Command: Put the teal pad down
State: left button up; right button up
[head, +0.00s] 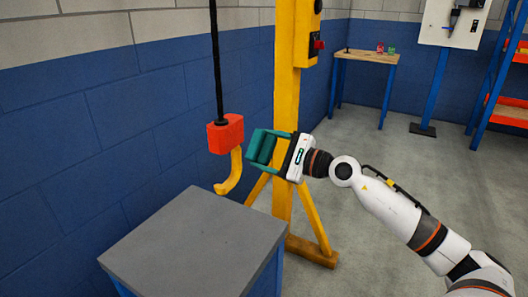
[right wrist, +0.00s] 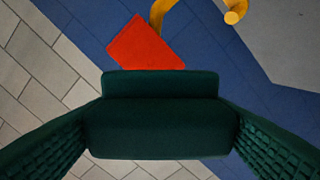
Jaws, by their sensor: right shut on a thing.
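The teal pad (head: 264,149) is a dark green-teal block held in the air between the teal fingers of my right gripper (head: 256,150). In the right wrist view the pad (right wrist: 160,128) fills the lower middle, with a ribbed finger on each side. My right gripper is shut on it. The pad is right beside the red hook block in the head view, above and beyond the grey-topped stand; whether it touches the hook I cannot tell. My left gripper is not in view.
A red block (head: 225,134) with a yellow hook (head: 232,175) hangs on a black cable. The grey stand top (head: 195,240) is bare. A yellow post (head: 286,80) rises behind the gripper. A wooden bench (head: 367,56) with small items is at the back.

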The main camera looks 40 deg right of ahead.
dwell(0.7)
jog(key=s+a+f+n+g+y, duration=0.35)
jog(key=s+a, duration=0.25)
jog(key=a, duration=0.5)
jog(key=s+a+f+n+g+y, duration=0.4)
jog(key=s+a, duration=0.3)
jog(key=a, duration=0.4)
pick_arm(q)
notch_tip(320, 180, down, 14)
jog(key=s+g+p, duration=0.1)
jog(key=p, duration=1.1)
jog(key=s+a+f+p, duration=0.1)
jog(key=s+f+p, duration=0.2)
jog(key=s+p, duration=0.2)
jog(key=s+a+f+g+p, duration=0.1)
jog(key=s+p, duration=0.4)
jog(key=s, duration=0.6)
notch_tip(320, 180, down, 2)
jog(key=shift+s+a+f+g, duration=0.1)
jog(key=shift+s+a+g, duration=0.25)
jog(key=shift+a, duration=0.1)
pick_arm(e)
notch_tip(320, 180, up, 15)
jog(key=m+t+h, duration=0.5)
jog(key=m+t, duration=0.1)
jog(key=shift+w+d+t, duration=0.15)
jog(key=shift+d+t, duration=0.1)
jog(key=shift+t, duration=0.1)
